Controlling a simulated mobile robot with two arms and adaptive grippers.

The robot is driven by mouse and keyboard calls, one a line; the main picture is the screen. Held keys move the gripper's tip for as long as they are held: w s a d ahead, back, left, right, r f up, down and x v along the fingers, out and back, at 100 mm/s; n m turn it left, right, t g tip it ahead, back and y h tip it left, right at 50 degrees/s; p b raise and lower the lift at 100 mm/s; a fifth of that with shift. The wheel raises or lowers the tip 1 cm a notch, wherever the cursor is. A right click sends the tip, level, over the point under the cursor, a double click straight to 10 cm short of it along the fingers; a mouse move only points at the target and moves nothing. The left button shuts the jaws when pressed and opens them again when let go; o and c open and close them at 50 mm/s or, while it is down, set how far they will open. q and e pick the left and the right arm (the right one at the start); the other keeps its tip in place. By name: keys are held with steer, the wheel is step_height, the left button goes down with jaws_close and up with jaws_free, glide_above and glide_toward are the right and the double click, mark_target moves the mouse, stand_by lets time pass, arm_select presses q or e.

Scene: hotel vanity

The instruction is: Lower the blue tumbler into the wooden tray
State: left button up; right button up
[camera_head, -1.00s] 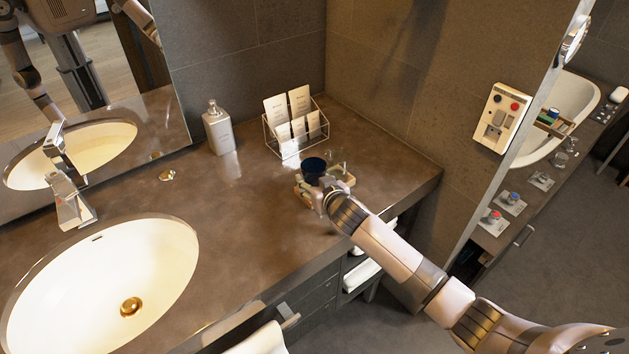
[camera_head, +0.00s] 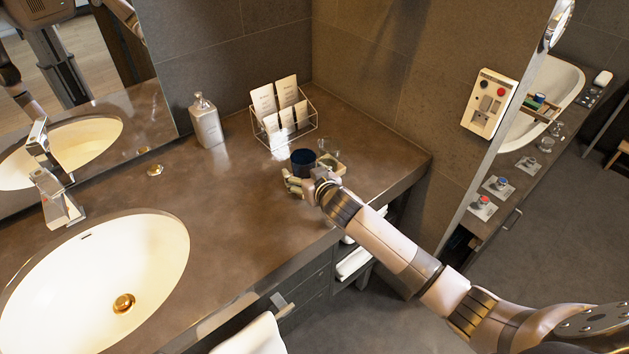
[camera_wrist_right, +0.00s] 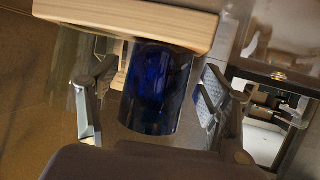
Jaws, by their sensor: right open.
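The dark blue tumbler (camera_head: 303,162) stands upright at the wooden tray (camera_head: 335,168) near the counter's right end. In the right wrist view, the tumbler (camera_wrist_right: 157,88) shows between the two fingers of my right gripper (camera_wrist_right: 148,108). The pale wooden tray wall (camera_wrist_right: 130,20) hides its lower end, so it appears to stand inside the tray. My right gripper (camera_head: 307,182) is open around the tumbler, with a gap visible on the left side. In the head view the gripper partly hides the tray. My left gripper is not in view.
A clear glass (camera_head: 330,158) stands beside the tumbler. A wire card rack (camera_head: 285,122) is close behind, and a soap dispenser (camera_head: 207,122) stands farther left. The sink (camera_head: 95,275) fills the left. The counter between sink and tray is clear.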

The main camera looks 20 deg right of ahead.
steer(key=v, duration=1)
steer(key=shift+s+r, duration=0.15)
steer(key=shift+s, duration=0.2)
steer(key=s+f+g, duration=0.3)
steer(key=s, duration=0.7)
steer(key=s+f+g, duration=0.3)
steer(key=s+f, duration=0.1)
steer(key=s, duration=0.6)
steer(key=s+f+g, duration=0.3)
steer(key=s+g, duration=0.1)
steer(key=s, duration=0.6)
step_height(320, 180, down, 26)
steer(key=s+n+g, duration=0.1)
steer(key=s, duration=0.1)
steer(key=s+d+f+g+h, duration=0.1)
steer(key=s+d+f, duration=0.1)
steer(key=s+f, duration=1.4)
steer(key=shift+s+d+f, duration=0.2)
steer(key=shift+s+d, duration=0.2)
steer(key=shift+s, duration=0.15)
